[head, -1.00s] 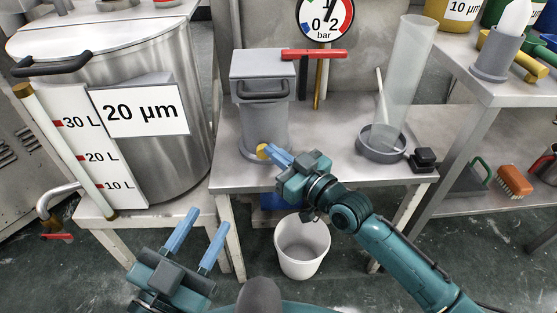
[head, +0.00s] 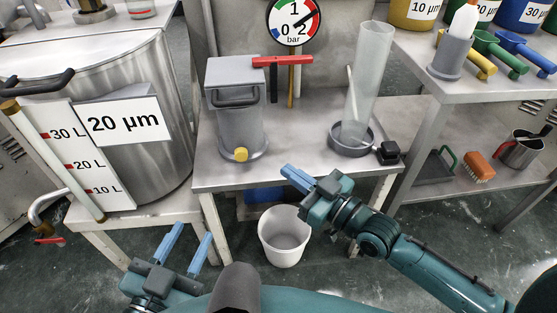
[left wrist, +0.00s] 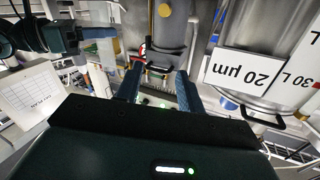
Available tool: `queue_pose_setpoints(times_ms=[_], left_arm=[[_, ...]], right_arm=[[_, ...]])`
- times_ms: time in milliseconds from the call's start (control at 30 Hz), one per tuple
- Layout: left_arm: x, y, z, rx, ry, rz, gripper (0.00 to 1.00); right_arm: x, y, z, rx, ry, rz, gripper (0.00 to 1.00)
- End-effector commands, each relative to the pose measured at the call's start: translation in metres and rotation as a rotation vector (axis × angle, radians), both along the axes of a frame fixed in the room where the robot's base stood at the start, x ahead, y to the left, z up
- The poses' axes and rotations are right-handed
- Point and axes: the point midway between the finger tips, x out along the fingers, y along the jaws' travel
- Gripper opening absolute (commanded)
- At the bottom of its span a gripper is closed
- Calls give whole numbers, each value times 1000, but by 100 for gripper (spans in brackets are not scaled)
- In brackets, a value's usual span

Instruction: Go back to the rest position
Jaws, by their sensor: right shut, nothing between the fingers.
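My right gripper (head: 287,171) is shut with nothing in it, in front of the front edge of the steel table (head: 300,172). It is apart from the yellow knob (head: 241,154) at the foot of the grey pressure pot (head: 238,125). My left gripper (head: 190,242) is open and empty at the lower left, in front of the tank's stand. In the left wrist view its two blue fingers (left wrist: 158,80) stand apart with nothing between them.
A steel tank (head: 150,75) marked 20 µm stands left. A clear cylinder (head: 364,80) stands in a grey dish (head: 351,148) on the table. A white bucket (head: 284,240) is on the floor below my right gripper. A shelf table (head: 455,85) with scoops stands right.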

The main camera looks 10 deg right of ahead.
Motion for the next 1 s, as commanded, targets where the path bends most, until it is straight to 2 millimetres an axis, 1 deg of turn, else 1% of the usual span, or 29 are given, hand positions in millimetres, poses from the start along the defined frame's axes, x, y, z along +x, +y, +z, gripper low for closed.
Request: queue_pose_setpoints(times_ms=[167,600,667,767,867,1000], left_arm=[[0,0,0,1,9,3,38],[0,0,0,1,9,2,38],[0,0,3,-3,12,2,38],[-2,4,14,-17,45,15,38],[-6,12,35,-46,119,46,38],[-19,27,70,-107,274,102,38]], right_arm=[[-6,-4,1,1,0,1,0],[-5,-4,1,1,-2,0,0],[-5,-4,3,2,-2,0,0],[-5,-4,20,2,-2,0,0],[-5,-4,51,1,-3,0,0],[-5,-4,105,2,-2,0,0]])
